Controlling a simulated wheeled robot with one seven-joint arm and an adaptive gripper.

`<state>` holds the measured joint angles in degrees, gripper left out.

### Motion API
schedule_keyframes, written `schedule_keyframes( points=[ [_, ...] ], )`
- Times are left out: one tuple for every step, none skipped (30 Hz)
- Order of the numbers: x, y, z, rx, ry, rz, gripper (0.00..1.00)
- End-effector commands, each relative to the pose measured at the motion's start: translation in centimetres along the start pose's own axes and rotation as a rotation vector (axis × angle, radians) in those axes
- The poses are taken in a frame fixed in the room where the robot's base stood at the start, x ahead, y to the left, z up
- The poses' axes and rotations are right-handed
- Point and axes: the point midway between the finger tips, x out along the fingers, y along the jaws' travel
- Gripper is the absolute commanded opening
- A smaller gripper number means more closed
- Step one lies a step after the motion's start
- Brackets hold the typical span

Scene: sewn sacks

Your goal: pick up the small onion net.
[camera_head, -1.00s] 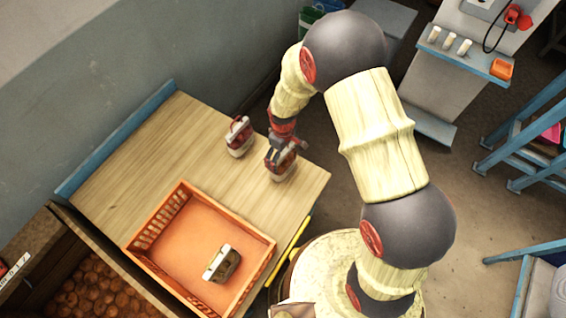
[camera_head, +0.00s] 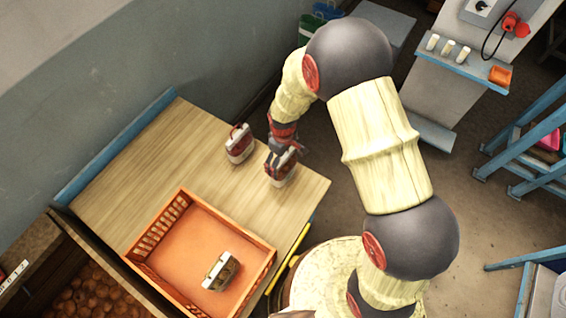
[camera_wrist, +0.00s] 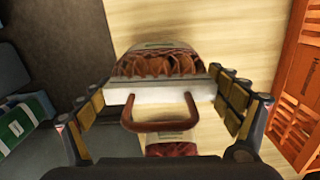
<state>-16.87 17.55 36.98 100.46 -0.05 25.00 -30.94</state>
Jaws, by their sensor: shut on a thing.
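A small onion net (camera_head: 283,172) with a pale header band stands near the right edge of the wooden table. My gripper (camera_head: 282,152) is over it and shut on its upper part. In the wrist view, my gripper (camera_wrist: 168,98) has a finger at each end of the white band of the onion net (camera_wrist: 160,64). Brown onions show through its mesh, and a brown loop handle stands out toward the camera. I cannot tell whether the net touches the table.
A similar net (camera_head: 239,146) stands just left on the table (camera_head: 150,150). Another net (camera_head: 221,271) lies in the orange crate (camera_head: 258,246) at the front. A grey wall (camera_head: 90,90) runs behind the table. The table's left part is clear.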

Motion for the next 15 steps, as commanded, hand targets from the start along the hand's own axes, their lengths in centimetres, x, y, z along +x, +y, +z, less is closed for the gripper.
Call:
schedule_keyframes(
  points=[
    [-0.9, 0.1, -0.2, 0.000, 0.005, 0.003, 0.29],
    [-1.4, 0.1, -0.2, 0.000, 0.005, 0.003, 0.29],
    [-2.0, 0.1, -0.2, 0.000, 0.006, 0.003, 0.29],
    [-2.4, -0.2, 0.0, -0.001, 0.005, 0.002, 0.29],
    [-2.8, -0.6, 0.3, -0.001, 0.004, 0.002, 0.29],
    [-3.5, -1.1, 0.6, -0.001, 0.004, 0.002, 0.29],
    [-4.1, -1.5, 0.9, -0.001, 0.004, 0.002, 0.29],
    [-4.7, -1.9, 1.2, -0.001, 0.005, 0.002, 0.29],
    [-5.6, -2.5, 1.6, -0.002, 0.005, 0.002, 0.29],
    [-6.2, -2.9, 1.8, -0.003, 0.006, 0.003, 0.29],
    [-6.8, -3.3, 2.1, -0.003, 0.006, 0.003, 0.29],
    [-7.6, -3.9, 2.5, -0.002, 0.005, 0.002, 0.29],
    [-8.2, -4.3, 2.9, -0.001, 0.005, 0.002, 0.29],
    [-8.4, -5.0, 3.3, -0.003, 0.003, 0.001, 0.29],
    [-8.7, -5.8, 3.9, -0.004, 0.002, 0.001, 0.29]
  ],
)
